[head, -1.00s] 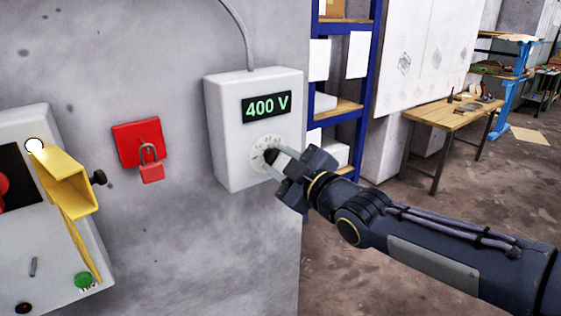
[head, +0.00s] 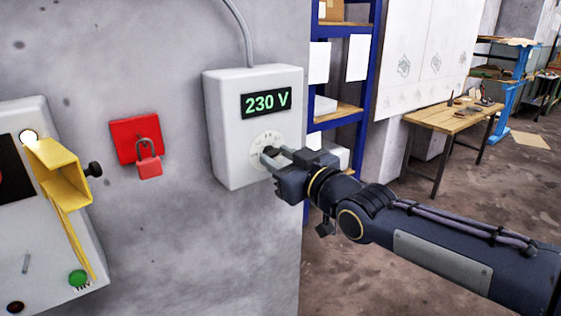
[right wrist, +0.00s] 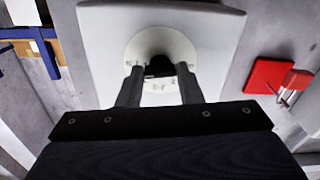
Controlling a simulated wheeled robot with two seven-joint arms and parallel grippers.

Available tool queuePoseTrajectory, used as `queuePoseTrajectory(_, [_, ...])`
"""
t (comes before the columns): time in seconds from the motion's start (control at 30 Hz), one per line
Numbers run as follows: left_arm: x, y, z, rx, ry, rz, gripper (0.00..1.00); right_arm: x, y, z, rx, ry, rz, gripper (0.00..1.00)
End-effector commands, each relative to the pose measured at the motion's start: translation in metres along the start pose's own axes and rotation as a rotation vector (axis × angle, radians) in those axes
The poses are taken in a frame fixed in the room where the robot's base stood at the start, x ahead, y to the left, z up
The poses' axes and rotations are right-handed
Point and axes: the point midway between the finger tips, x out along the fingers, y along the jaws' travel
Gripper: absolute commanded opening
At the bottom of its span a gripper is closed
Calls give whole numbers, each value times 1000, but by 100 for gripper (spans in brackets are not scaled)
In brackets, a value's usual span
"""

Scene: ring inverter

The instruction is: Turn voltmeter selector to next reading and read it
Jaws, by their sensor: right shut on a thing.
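The white voltmeter box (head: 230,130) is mounted on the grey wall near the middle of the head view. Its display (head: 266,102) reads 230 V in green. Below the display is a round pale dial with a black selector knob (head: 270,152). My right gripper (head: 273,157) is shut on the knob, reaching in from the right. In the right wrist view the two fingers stand on either side of the black knob (right wrist: 159,67), in front of the dial (right wrist: 160,45). The dial marks are too small to read. My left gripper is not in view.
A red plate with a red padlock (head: 149,160) hangs left of the voltmeter. Further left is a panel with a yellow guard (head: 60,178) and a green button (head: 78,278). A blue shelf (head: 365,90) and a wooden table (head: 450,117) stand to the right.

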Motion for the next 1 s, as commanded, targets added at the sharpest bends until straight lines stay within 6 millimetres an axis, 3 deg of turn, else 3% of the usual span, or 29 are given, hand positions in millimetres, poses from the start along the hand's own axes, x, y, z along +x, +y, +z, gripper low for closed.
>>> queuePoseTrajectory(0.3, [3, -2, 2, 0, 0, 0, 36, 0, 0, 0, 128, 1, 1, 10])
queuePoseTrajectory(0.83, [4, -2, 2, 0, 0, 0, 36, 0, 0, -1, 155, 1, 0, 10])
queuePoseTrajectory(0.87, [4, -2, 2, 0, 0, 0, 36, 0, 0, -1, 155, 1, 0, 34])
queuePoseTrajectory(1.0, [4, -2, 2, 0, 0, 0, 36, 0, 0, -1, 154, 1, 0, 52])
